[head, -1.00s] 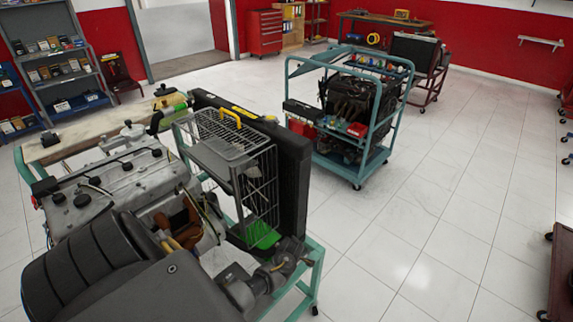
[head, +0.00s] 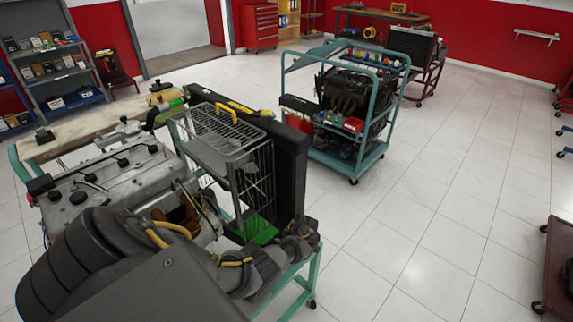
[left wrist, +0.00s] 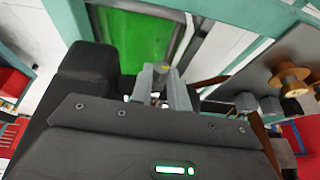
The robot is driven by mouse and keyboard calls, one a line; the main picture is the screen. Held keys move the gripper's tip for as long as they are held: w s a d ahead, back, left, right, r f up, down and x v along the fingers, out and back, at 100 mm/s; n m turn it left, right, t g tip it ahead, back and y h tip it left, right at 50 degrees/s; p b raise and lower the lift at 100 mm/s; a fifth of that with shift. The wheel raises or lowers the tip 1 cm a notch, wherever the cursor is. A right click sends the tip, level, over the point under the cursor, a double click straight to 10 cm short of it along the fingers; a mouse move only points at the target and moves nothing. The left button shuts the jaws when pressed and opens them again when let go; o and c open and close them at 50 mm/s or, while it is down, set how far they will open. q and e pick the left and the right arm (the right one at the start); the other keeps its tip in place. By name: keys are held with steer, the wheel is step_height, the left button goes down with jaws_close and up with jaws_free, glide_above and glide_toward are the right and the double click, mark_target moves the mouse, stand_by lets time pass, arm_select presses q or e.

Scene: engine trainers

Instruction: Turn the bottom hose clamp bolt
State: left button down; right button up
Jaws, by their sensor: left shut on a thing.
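The engine trainer stands at the left of the head view, with a grey engine (head: 95,185) and an upright black radiator (head: 285,165) in a green frame. My left arm reaches across the front of it, its far end beside the radiator's lower corner; the fingers cannot be made out there. In the left wrist view my left gripper (left wrist: 163,92) has its fingers close together around a small yellowish-grey piece (left wrist: 160,69), perhaps the clamp bolt. The fingers and body hide most of it. The hose and clamp cannot be told clearly. My right gripper is not in view.
A wire cage (head: 225,140) stands between engine and radiator, with a green panel (head: 260,230) low beside it. Brass-coloured fittings (left wrist: 290,78) lie right of my fingers in the wrist view. Another engine cart (head: 350,160) stands behind.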

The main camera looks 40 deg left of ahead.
arm_select(q)
steer(key=c, duration=1.3)
jaws_free()
steer(key=shift+c, duration=0.2)
steer(key=p+v, duration=0.3)
steer(key=v, duration=0.7)
steer(key=shift+r+p, duration=0.35)
steer(key=shift+p, duration=0.05)
